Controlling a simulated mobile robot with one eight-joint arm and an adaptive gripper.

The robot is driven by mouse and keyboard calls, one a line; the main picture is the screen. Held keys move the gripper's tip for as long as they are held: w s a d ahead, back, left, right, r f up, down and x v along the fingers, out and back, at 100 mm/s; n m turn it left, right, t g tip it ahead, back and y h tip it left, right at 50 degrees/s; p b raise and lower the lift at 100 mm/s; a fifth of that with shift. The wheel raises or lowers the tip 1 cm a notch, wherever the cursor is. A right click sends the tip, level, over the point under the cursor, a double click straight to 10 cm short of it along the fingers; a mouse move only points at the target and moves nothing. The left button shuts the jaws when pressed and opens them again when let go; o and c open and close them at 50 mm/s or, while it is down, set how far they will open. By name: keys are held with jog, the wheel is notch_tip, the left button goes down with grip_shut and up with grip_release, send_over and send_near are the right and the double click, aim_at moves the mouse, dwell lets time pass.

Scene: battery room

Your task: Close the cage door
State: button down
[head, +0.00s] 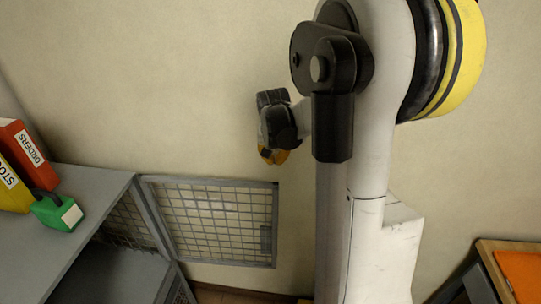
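The cage door (222,222) is a grey-framed wire mesh panel with a dark plate near its right edge. It stands open, swung out to the right from the front corner of the grey cage (128,222). The cage's front opening is exposed, with a dark grey surface inside. My gripper (273,154), black with a yellow-orange part at its lower end, hangs in the air above the door's upper right area in the picture. It appears apart from the door. Its fingers are too small and turned away to read.
On the cage's grey top (90,190) stand a red binder (28,155) marked ORDERS, a yellow binder (14,185) and a green item (58,212) with a dark handle. A plain wall is behind. At lower right, a wooden-edged table (490,262) holds an orange item (522,275).

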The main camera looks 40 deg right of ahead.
jog(key=x, duration=0.7)
jog(key=shift+w+f+b, duration=0.2)
jog(key=shift+f+b, duration=0.15)
jog(key=shift+b, duration=0.05)
jog(key=s+a, duration=0.2)
jog(key=shift+s+a, duration=0.35)
jog(key=shift+s, duration=0.05)
jog(key=shift+s+a, duration=0.1)
jog(key=shift+s, duration=0.05)
